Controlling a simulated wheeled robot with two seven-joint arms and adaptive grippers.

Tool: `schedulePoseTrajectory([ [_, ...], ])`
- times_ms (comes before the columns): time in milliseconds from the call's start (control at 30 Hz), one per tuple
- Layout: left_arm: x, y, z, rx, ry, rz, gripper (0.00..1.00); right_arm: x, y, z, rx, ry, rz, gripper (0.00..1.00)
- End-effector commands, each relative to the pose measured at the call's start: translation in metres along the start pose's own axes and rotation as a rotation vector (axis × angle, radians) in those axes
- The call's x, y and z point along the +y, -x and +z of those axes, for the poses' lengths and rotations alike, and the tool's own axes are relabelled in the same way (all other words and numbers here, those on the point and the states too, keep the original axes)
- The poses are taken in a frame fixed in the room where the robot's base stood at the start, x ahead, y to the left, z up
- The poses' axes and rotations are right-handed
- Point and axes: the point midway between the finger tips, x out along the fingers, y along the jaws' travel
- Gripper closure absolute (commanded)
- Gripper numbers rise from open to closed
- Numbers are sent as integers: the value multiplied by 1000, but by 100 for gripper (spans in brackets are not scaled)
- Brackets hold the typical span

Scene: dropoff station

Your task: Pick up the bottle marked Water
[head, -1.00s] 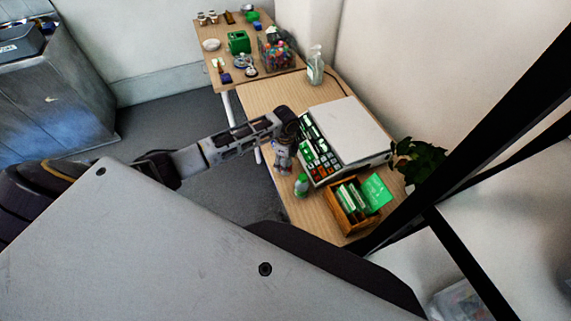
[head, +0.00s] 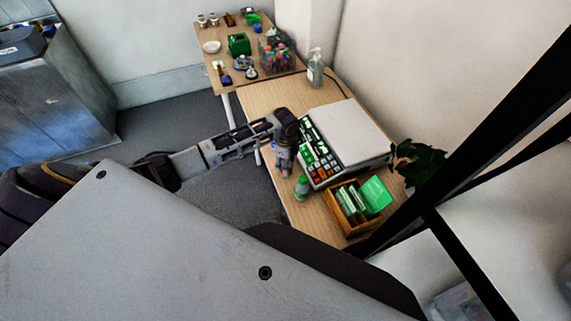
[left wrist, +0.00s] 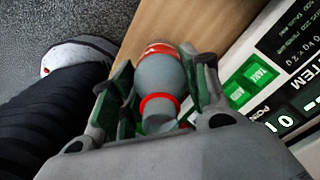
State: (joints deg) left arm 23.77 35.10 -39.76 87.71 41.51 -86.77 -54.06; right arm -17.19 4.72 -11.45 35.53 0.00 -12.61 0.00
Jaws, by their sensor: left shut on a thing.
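My left gripper (head: 284,168) is at the near-left edge of the wooden table, left of the scale. In the left wrist view its fingers (left wrist: 160,95) are on both sides of a grey bottle (left wrist: 158,72) with a red band at its neck and red at its far end, and are shut on it. No writing can be read on this bottle, and I cannot tell whether it touches the table. A small green bottle (head: 302,187) stands on the table just right of the gripper; its label is too small to read. My right gripper is not in view.
A white scale (head: 350,128) with a key panel is close to the gripper's right. A wooden box (head: 348,222) with green cards stands in front. A clear pump bottle (head: 315,68) is behind. A farther table (head: 225,78) holds a green container and small items.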

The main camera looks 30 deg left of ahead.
Motion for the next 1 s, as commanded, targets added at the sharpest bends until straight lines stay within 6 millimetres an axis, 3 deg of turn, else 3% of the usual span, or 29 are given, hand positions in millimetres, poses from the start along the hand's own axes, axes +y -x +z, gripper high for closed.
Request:
schedulePoseTrajectory([
  [267,-1,19,0,1,0,-2,66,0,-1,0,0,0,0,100],
  [700,-1,81,0,1,-1,-2,66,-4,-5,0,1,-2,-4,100],
  [1000,-1,99,0,1,1,-1,66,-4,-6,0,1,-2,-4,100],
])
